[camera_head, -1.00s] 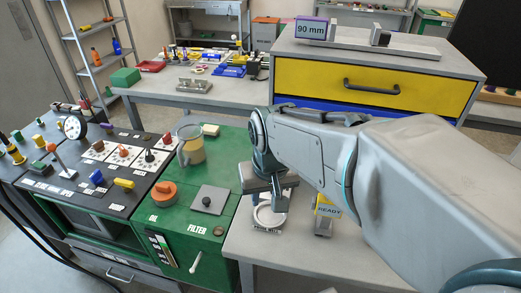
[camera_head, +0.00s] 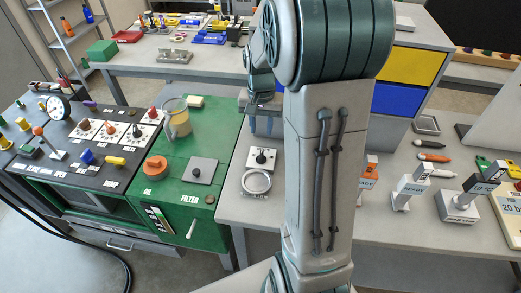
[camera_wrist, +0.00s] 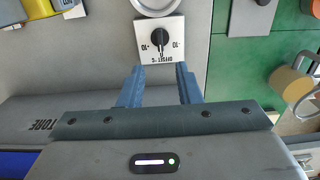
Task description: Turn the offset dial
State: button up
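The offset dial is a white square plate with a black pointer knob (camera_wrist: 158,38), marked "OFFSET" with numbers around it. It also shows in the head view as a small white plate with a dark knob (camera_head: 262,157) on the grey bench, behind a round white ring. My gripper (camera_wrist: 158,72) is open and empty in the wrist view, its two blue fingers spread apart. The knob lies beyond the fingertips, roughly centred between them, and nothing touches it. In the head view my gripper (camera_head: 265,122) hangs behind the dial, partly hidden by my arm.
The round ring (camera_head: 256,182) sits right in front of the dial. The green cabinet (camera_head: 222,155) with a clear jug (camera_head: 177,118) and an orange knob (camera_head: 155,166) stands to the left.

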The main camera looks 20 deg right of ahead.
aim_at(261, 154)
notch_tip(261, 154, down, 11)
jog(key=shift+f+p, duration=0.15)
jog(key=shift+p, duration=0.4)
grip_shut()
